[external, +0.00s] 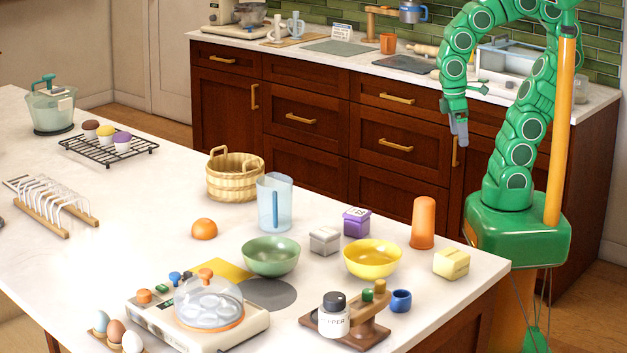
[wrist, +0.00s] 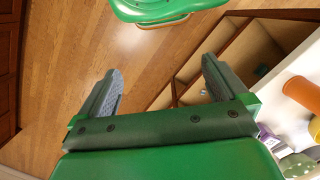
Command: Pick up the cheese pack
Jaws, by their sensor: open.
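The cheese pack looks to be the pale yellow block (external: 451,264) near the right corner of the white island in the external view. It lies flat, to the right of the yellow bowl. I cannot make it out in the wrist view. My gripper (external: 459,132) hangs in the air behind the island, well above and apart from the block. In the wrist view my gripper (wrist: 162,88) is open, with its two fingers wide apart and only wooden floor and cabinet behind them.
The back counter (external: 600,100) is behind my arm.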

